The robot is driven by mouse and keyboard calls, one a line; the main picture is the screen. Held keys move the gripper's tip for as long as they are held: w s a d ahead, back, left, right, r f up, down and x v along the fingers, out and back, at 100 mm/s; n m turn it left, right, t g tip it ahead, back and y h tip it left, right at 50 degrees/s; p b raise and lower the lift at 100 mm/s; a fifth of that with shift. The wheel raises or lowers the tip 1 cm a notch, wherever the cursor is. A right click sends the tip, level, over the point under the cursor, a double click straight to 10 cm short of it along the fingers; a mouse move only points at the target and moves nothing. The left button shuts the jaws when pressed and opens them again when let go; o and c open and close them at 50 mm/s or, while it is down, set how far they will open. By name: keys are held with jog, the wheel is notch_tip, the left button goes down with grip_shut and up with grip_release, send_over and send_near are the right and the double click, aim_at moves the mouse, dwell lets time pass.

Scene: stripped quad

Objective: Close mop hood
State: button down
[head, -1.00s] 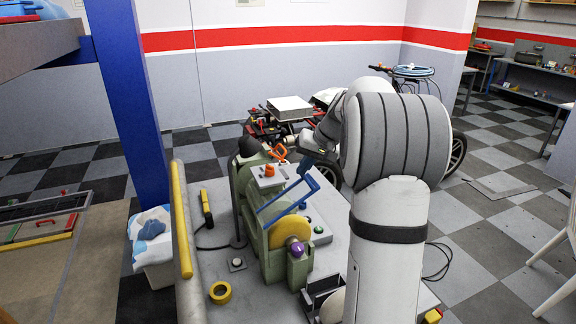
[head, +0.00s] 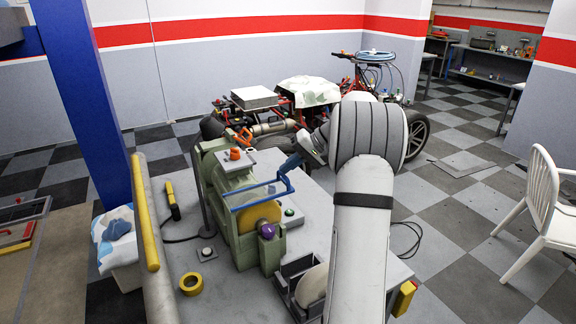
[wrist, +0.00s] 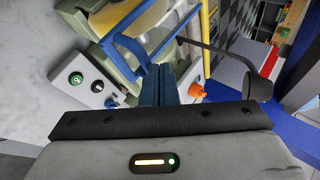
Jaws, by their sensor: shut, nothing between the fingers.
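The mop hood (head: 262,205) is a blue frame with a clear pane on the green machine (head: 222,217). It sits over the yellow mop wheel (head: 262,214) and lies close to level. In the wrist view the hood frame (wrist: 128,46) is just beyond my fingers. My gripper (head: 289,165) is shut and empty, at the hood's right end beside the machine. In the wrist view its blue fingers (wrist: 160,78) are together, their tips close to the frame's near bar; I cannot tell whether they touch.
An orange knob (head: 235,154) stands on the machine's top. A control box with buttons (head: 290,212) is at its right. A yellow tape roll (head: 190,284) and a dark holder with a disc (head: 312,285) are on the bench. A yellow-capped rail (head: 146,215) runs along the left.

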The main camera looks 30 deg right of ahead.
jog(key=r+p, duration=0.1)
jog(key=r, duration=0.1)
jog(key=a+r+p, duration=0.1)
jog(key=r, duration=0.2)
jog(key=shift+p, duration=0.35)
jog(key=d+f+b+v, duration=0.1)
jog(key=b+v, duration=0.1)
jog(key=v, duration=0.7)
jog(key=s+a+f+g+h, duration=0.1)
jog(key=s+a, duration=0.2)
jog(key=a, duration=0.4)
jog(key=s+a+n+g+h, duration=0.1)
jog(key=s+a+h, duration=0.1)
jog(key=s+a, duration=0.3)
jog(key=s+a+f+g+h, duration=0.1)
jog(key=s+a, duration=0.1)
jog(key=a, duration=0.6)
jog(key=s+a+f+n+h, duration=0.1)
jog(key=s+a+f, duration=0.1)
jog(key=s, duration=0.4)
jog(key=s+a+f+n+h, duration=0.1)
jog(key=s+a+f, duration=0.2)
jog(key=s, duration=0.2)
jog(key=s+a+f+n+t+h, duration=0.1)
jog(key=s+a+f+h, duration=0.1)
jog(key=s, duration=0.4)
jog(key=shift+s+a+f, duration=0.3)
jog(key=shift+a+f, duration=0.2)
jog(key=shift+f, duration=0.3)
